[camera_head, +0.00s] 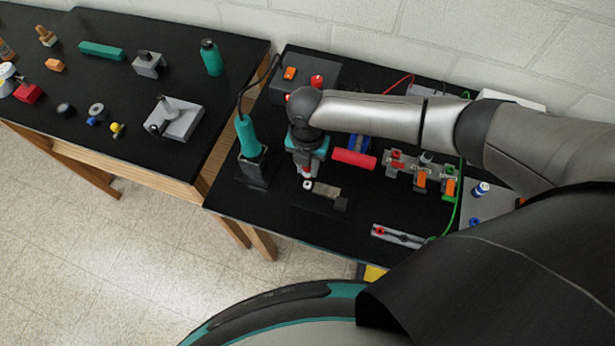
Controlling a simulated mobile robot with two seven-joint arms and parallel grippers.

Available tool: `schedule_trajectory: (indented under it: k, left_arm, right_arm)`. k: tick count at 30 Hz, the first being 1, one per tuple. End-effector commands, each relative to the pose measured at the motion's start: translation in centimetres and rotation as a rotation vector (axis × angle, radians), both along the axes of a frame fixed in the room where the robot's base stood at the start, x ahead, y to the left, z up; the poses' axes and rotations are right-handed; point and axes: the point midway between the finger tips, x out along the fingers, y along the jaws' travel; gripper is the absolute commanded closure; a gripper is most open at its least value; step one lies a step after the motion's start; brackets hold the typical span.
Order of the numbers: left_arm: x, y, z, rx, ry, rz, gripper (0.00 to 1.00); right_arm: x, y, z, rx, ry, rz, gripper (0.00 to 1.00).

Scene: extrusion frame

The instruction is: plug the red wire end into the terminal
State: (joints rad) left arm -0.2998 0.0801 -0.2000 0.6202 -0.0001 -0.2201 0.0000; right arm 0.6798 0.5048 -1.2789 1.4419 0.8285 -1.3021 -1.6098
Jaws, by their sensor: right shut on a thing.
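My right gripper (306,168) reaches in from the right and points down over the middle of the right-hand bench. It is shut on a small piece with red showing between the fingers; I cannot tell what it is. A small white ring (307,185) shows just below the tips. A red wire (398,84) arcs up behind my forearm; its end is hidden or too small to make out. What looks like the terminal, a grey strip with orange levers (422,180) and a green one, lies right of the gripper. My left gripper is not in view.
A teal-handled iron (247,137) stands in a dark holder left of the gripper. A grey bar (326,191) lies just in front, a red cylinder (354,159) to the right. A green wire (456,210) runs down the right side. A left bench (130,90) holds loose parts.

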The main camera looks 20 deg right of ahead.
Motion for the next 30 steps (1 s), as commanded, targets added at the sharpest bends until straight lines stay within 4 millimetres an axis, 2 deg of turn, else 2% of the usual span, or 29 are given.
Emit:
schedule_trajectory:
  k: [10, 16, 23, 30]
  left_arm:
    - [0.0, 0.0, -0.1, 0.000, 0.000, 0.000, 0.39]
    - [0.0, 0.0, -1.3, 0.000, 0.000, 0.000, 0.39]
    - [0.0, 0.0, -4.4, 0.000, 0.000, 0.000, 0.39]
    - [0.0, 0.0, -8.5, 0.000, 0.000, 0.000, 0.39]
  right_arm:
    - [0.1, 0.0, 0.0, 0.000, -0.001, -0.007, 1.00]
    - [1.0, -0.1, 0.1, 0.004, -0.009, -0.103, 1.00]
    - [3.1, -0.4, 0.8, 0.015, -0.020, -0.388, 1.00]
    - [5.1, -1.1, 2.0, 0.028, -0.023, -0.797, 1.00]
